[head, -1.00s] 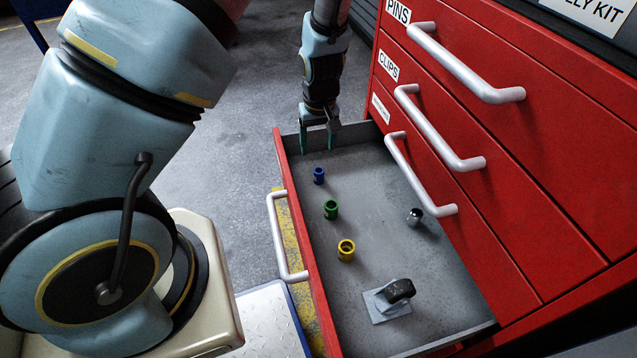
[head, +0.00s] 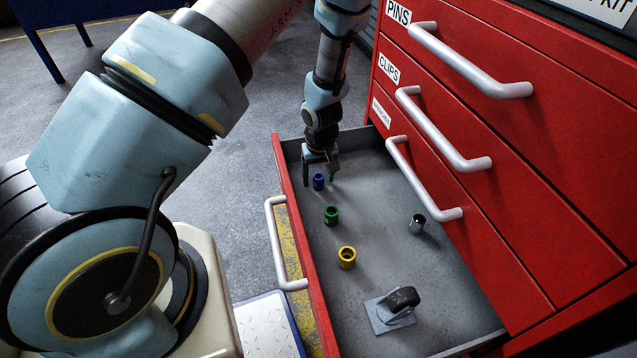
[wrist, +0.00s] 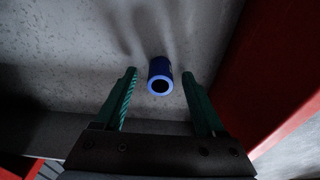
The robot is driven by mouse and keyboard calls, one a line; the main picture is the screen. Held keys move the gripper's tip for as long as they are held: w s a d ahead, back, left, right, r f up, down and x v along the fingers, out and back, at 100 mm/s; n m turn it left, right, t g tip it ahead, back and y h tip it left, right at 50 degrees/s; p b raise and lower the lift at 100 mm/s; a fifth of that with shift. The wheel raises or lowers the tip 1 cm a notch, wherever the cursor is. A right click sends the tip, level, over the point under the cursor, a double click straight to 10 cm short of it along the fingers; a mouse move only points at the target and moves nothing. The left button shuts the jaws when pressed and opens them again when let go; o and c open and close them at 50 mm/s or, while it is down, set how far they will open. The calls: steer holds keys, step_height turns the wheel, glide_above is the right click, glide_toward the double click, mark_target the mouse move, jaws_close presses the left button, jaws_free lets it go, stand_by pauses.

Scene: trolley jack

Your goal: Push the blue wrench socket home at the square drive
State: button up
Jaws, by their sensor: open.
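The blue wrench socket (head: 318,182) stands on the floor of the open red drawer, near its far end. In the wrist view the blue socket (wrist: 160,77) shows its hollow end, just beyond and between the fingertips. My gripper (head: 319,180) is open over the socket, one finger to each side, and holds nothing. The gripper's two green fingers also show in the wrist view (wrist: 158,88). The square drive may be on the grey block with a black head (head: 400,302) at the near end of the drawer; no square shows clearly.
A green socket (head: 331,215), a yellow socket (head: 346,258) and a chrome socket (head: 417,223) stand in the drawer (head: 370,200). The red cabinet (head: 490,170) with handles rises on the right. The drawer's front wall (head: 303,240) bounds the left.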

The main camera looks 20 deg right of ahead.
jaws_close()
stand_by(0.6)
